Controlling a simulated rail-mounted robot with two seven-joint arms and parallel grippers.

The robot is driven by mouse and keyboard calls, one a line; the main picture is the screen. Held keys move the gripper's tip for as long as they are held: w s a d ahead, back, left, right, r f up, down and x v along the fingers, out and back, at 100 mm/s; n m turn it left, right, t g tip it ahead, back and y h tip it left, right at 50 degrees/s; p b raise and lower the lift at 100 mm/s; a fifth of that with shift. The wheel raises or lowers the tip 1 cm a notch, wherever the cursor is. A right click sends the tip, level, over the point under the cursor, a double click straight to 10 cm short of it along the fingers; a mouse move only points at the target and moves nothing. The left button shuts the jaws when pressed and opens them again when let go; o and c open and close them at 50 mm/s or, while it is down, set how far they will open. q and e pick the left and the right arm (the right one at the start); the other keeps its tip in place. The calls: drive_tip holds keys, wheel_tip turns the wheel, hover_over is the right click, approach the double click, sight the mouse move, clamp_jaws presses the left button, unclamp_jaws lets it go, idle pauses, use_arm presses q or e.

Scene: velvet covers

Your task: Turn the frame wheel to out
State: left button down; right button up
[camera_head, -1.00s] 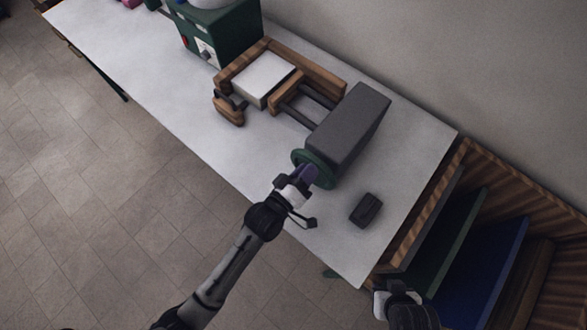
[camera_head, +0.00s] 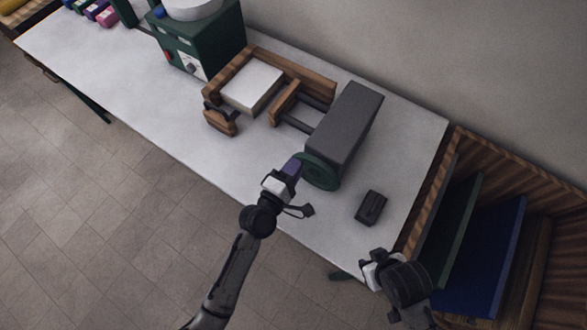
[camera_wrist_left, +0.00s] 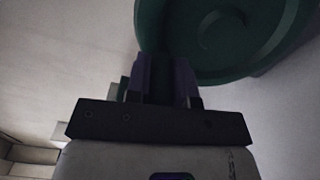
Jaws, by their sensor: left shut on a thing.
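The green frame wheel (camera_head: 324,174) is on the near end of a dark grey box (camera_head: 347,125) on the bench. My left gripper (camera_head: 293,168) is at the left edge of the wheel, its purple fingers shut on the rim. In the left wrist view the wheel (camera_wrist_left: 225,45) fills the top right, and the fingers (camera_wrist_left: 163,80) straddle part of its rim. A wooden frame (camera_head: 289,68) holds a white block (camera_head: 252,86), with dark rods running toward the grey box. I see no "out" mark. My right gripper (camera_head: 372,268) is near the bench's front right corner; its jaw opening is unclear.
A small black block (camera_head: 370,208) lies right of the wheel. A green machine (camera_head: 205,45) stands at the back left. A wooden rack (camera_head: 450,215) with dark panels adjoins the bench's right end. The bench front left is clear.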

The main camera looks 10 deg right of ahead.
use_arm(q)
drive_tip(key=shift+w+a+f+n, duration=0.25)
drive_tip(key=shift+f+n, duration=0.15)
drive_tip(key=shift+n, duration=0.5)
drive_tip(key=shift+f, duration=0.1)
drive_tip(key=c, duration=1)
unclamp_jaws()
drive_tip(key=shift+s+a, duration=0.1)
drive_tip(key=shift+s, duration=0.05)
drive_tip(key=v, duration=1.3)
drive_tip(key=shift+s+a+b, duration=0.15)
drive_tip(key=shift+a+b, duration=0.05)
drive_tip(key=shift+b, duration=0.15)
